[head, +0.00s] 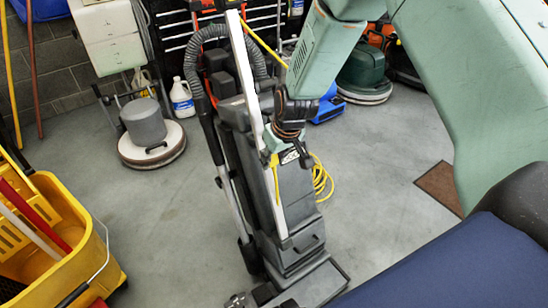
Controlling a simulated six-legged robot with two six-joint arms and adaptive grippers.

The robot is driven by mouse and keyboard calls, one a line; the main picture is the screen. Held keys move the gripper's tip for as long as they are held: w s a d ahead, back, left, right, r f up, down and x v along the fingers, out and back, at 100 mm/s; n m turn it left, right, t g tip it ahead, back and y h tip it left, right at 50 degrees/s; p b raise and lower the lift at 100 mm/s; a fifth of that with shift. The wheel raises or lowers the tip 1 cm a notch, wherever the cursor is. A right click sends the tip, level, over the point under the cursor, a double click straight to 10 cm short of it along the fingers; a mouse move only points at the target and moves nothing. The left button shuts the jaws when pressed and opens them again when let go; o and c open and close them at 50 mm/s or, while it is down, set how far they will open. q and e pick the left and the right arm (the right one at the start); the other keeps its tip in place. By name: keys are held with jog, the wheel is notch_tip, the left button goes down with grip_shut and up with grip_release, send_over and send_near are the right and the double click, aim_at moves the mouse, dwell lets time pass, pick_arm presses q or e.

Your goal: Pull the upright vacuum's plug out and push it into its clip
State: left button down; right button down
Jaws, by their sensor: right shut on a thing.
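The upright vacuum (266,190) stands in the middle of the head view, grey and black, with a long pale handle bar and a ribbed hose. Its yellow cord (262,42) runs down from the top of the handle, and a yellow coil (321,178) hangs at its right side. My right gripper (287,158) is at the upper body of the vacuum, shut on a small yellow piece that looks like the plug (274,160). The fingers hide most of it. I cannot make out the clip or the socket. My left gripper is not in view.
A yellow mop bucket (65,215) stands at lower left. A grey floor machine (148,132) and a white jug (181,98) stand behind it. A green floor machine (364,75) stands at the back right. The floor left of the vacuum is clear.

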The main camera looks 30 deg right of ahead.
jog(key=shift+w+f, duration=0.1)
jog(key=shift+w, duration=0.1)
jog(key=c, duration=0.9)
grip_release()
jog(key=shift+o, duration=0.2)
jog(key=v, duration=1.2)
